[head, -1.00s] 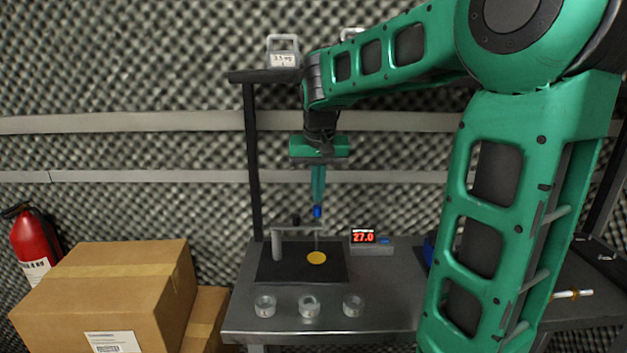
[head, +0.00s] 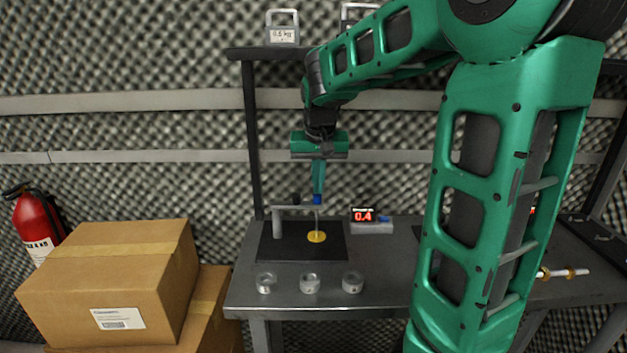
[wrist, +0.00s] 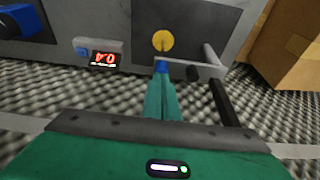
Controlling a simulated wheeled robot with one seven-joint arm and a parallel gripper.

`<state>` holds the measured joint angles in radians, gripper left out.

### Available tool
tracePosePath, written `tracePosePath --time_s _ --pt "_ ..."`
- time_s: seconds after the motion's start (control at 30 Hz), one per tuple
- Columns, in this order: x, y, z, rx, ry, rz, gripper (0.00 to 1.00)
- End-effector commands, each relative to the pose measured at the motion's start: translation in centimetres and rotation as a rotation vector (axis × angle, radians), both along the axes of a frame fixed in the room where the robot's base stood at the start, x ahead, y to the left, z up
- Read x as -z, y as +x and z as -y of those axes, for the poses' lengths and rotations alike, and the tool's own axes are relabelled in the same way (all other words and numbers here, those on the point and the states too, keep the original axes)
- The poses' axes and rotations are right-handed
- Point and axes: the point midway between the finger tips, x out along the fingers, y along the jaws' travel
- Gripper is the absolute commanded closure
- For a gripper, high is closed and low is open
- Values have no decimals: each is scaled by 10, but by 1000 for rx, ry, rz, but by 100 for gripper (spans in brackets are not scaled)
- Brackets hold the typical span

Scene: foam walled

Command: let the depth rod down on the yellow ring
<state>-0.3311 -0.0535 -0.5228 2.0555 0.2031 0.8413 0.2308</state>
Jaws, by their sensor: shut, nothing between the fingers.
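The depth rod is a thin grey rod (head: 317,223) with a blue cap (head: 317,199), held upright in a grey bracket (head: 291,208). Its lower end appears to meet the yellow ring (head: 317,237), a flat disc on a black plate. My gripper (head: 317,192) is shut and empty, pointing down with its tips at the top of the blue cap. The wrist view shows the cap (wrist: 161,66) right at the fingertips and the yellow ring (wrist: 163,41) beyond it. The readout box (head: 363,216) shows a red 0.4. Exact contact of rod and ring is too small to tell.
Three clear round pieces (head: 310,283) stand along the table's front. A black post (head: 251,140) and a shelf carrying weights (head: 282,28) rise behind left. Cardboard boxes (head: 110,280) and a fire extinguisher (head: 36,222) are at left.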

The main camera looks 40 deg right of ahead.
Motion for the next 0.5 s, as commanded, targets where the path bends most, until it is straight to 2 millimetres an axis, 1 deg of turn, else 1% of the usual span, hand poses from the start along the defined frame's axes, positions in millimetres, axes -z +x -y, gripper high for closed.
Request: tracePosePath --time_s 0.17,0.27,0.37,0.5 --pt "1 -1 0 -1 1 -3 100" --pt "-3 -1 -1 -1 0 -2 100" --pt "-14 -2 -2 -1 0 0 100" --pt "-38 -6 -4 3 0 1 100"
